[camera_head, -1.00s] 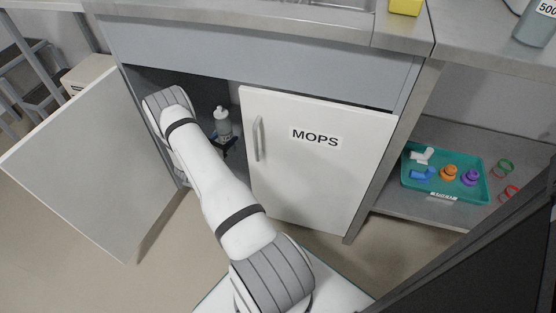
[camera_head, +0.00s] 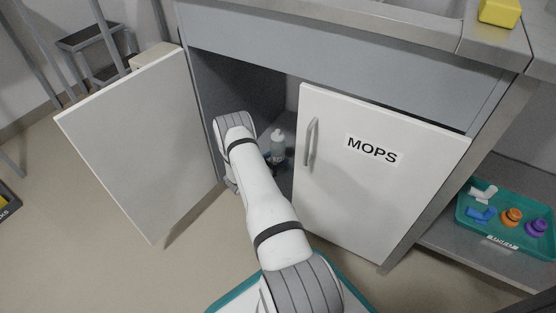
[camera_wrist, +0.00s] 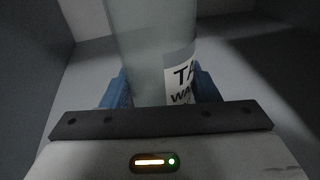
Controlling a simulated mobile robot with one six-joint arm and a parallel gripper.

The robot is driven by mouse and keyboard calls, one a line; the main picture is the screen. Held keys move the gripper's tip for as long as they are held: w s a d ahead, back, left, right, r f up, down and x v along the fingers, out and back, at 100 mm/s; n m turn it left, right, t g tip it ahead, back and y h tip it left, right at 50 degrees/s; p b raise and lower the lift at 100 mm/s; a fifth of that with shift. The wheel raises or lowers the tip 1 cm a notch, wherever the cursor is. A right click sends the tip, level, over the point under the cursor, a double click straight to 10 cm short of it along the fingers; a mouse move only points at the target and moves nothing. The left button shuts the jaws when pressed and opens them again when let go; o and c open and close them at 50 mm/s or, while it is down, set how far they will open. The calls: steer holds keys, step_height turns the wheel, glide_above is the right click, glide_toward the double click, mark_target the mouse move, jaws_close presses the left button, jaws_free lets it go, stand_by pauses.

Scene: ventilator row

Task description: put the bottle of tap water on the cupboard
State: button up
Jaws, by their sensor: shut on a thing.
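The bottle of tap water (camera_head: 278,146) is a pale, greyish bottle seen through the open left half of the cupboard (camera_head: 335,58). In the wrist view the bottle (camera_wrist: 150,45) stands between my blue fingers, and part of its white label reads "TA" and "WA". My gripper (camera_wrist: 161,90) is shut on it. In the head view my gripper (camera_head: 268,160) is largely hidden behind my own arm. The bottle's lower part is hidden there, and I cannot tell whether it touches the cupboard floor.
The left door (camera_head: 140,150) stands wide open; the right door (camera_head: 375,185), marked MOPS, is shut. The steel counter (camera_head: 410,35) above holds a sink and a yellow block (camera_head: 499,12). A teal tray (camera_head: 470,222) with small parts is on the right shelf. A step stool (camera_head: 95,45) stands behind left.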

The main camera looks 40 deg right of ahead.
steer(key=o, duration=1)
steer(key=shift+r, duration=0.1)
steer(key=a+p, duration=0.1)
steer(key=a, duration=0.2)
steer(key=a+r+p, duration=0.1)
steer(key=a+p, duration=0.1)
steer(key=a, duration=0.1)
steer(key=s+a+p, duration=0.1)
steer(key=a, duration=0.2)
steer(key=shift+a+r, duration=0.25)
steer(key=shift+a, duration=0.15)
steer(key=shift+s+a+p, duration=0.15)
steer(key=shift+a+p, duration=0.55)
steer(key=shift+p, duration=0.3)
steer(key=shift+s+a, duration=0.1)
steer(key=shift+a, duration=0.25)
steer(key=shift+f, duration=0.1)
